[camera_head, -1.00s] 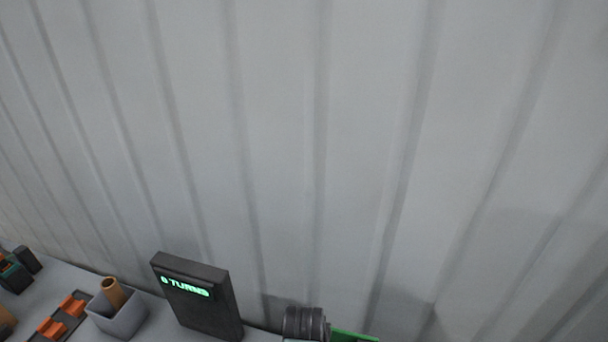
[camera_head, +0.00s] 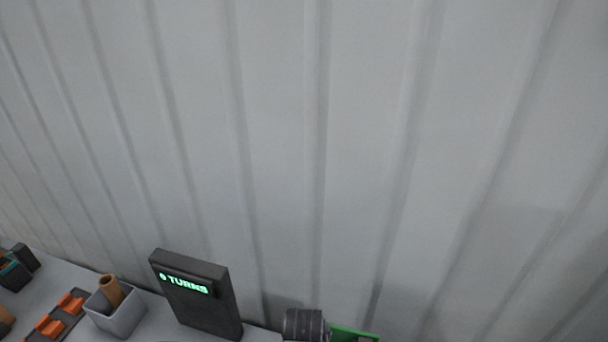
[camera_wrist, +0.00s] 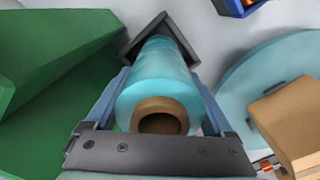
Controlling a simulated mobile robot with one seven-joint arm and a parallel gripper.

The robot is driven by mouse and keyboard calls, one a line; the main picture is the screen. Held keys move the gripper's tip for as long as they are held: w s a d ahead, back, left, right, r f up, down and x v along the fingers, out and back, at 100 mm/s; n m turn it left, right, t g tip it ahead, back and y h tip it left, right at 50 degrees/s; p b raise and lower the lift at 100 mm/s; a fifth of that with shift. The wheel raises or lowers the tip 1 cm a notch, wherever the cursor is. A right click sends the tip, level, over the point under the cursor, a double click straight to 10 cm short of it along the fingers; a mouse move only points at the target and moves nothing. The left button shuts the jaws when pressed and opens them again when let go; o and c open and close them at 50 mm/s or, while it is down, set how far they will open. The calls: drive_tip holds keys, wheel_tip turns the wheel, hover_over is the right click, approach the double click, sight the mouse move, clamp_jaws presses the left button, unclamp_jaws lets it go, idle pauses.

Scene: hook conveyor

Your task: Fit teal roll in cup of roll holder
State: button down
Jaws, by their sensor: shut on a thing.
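The teal roll (camera_wrist: 157,80) shows in the wrist view, with its brown core (camera_wrist: 159,118) and the core's open end facing the camera. My gripper (camera_wrist: 158,90) is shut on it, with a blue-grey finger along each side. A dark grey angular piece (camera_wrist: 139,40), perhaps the cup of the roll holder, lies at the roll's far end. Whether the roll touches it or sits inside it, I cannot tell. The head view does not show the teal roll or my gripper.
In the wrist view, a green bin (camera_wrist: 60,70) fills the left, and a pale teal disc (camera_wrist: 260,75) and a tan block (camera_wrist: 290,125) lie at right. In the head view, a "0 TURNS" display (camera_head: 197,295) stands beside a grey box (camera_head: 118,320) holding a brown tube.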

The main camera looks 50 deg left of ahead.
drive_tip(key=shift+f, duration=0.2)
drive_tip(key=shift+c, duration=0.8)
unclamp_jaws()
drive_tip(key=shift+o, duration=0.8)
wheel_tip(320, 180, up, 12)
drive_tip(key=shift+r, duration=0.1)
drive_tip(key=shift+r+p, duration=0.45)
drive_tip(key=shift+p, duration=0.05)
